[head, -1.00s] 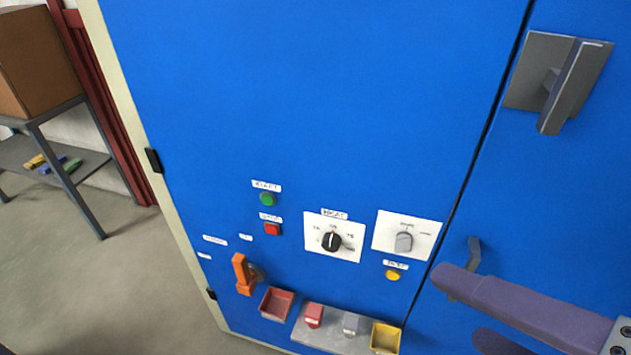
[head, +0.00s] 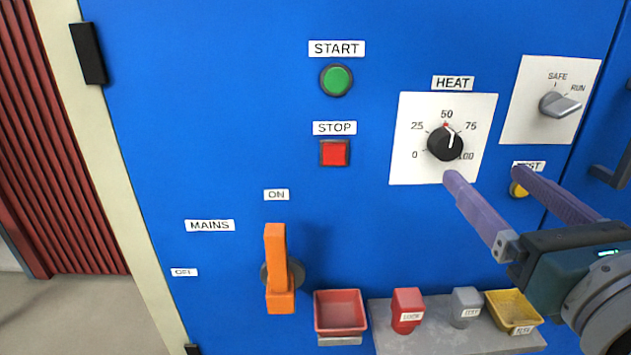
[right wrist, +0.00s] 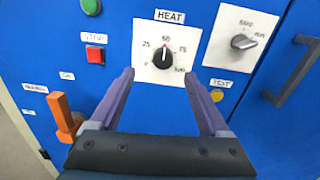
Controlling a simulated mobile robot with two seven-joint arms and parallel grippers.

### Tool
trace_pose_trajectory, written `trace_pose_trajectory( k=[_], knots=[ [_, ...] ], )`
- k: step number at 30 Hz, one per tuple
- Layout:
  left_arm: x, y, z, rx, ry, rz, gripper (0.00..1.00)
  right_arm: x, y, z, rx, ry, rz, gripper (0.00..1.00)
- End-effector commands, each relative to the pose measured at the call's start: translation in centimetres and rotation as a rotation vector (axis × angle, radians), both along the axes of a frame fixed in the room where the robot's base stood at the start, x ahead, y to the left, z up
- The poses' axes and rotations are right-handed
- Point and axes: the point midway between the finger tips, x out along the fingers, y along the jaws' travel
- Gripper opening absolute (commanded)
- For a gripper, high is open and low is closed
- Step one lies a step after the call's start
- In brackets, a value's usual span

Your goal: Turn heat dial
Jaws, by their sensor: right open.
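The heat dial (head: 445,143) is a round black knob with a white pointer line, on a white plate (head: 412,172) marked 0 to 100 under the HEAT label. Its pointer is up, close to the red mark at 50. My right gripper (head: 485,173) is open and empty, its two purple fingers spread below and in front of the dial. In the right wrist view the dial (right wrist: 163,57) lies just beyond and between the fingertips (right wrist: 159,75), and they look apart from it. My left gripper is out of view.
The SAFE/RUN selector (head: 560,104) is right of the dial. A yellow button (head: 518,188) is partly behind a finger. Green START (head: 337,80) and red STOP (head: 334,153) buttons and the orange mains lever (head: 277,265) are left. Bins and tags (head: 340,311) line a ledge below.

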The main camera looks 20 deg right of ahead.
Motion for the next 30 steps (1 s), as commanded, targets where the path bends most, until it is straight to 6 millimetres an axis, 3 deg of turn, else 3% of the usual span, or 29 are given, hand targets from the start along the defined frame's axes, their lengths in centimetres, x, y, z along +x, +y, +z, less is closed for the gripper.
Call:
trace_pose_trajectory(
  k=[1,7,21,30],
  knots=[
    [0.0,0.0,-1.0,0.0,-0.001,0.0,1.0,0.0,-0.4,-1.3,0.027,0.001,-0.018,0.8],
    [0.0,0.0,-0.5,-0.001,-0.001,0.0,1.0,1.1,-1.1,-1.2,0.059,0.0,-0.038,0.8],
    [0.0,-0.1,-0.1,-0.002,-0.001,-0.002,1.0,8.5,-2.9,-1.3,0.055,0.0,-0.036,0.8],
    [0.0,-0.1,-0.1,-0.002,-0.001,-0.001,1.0,9.6,-3.1,-1.3,0.055,0.002,-0.035,0.8]
  ],
)
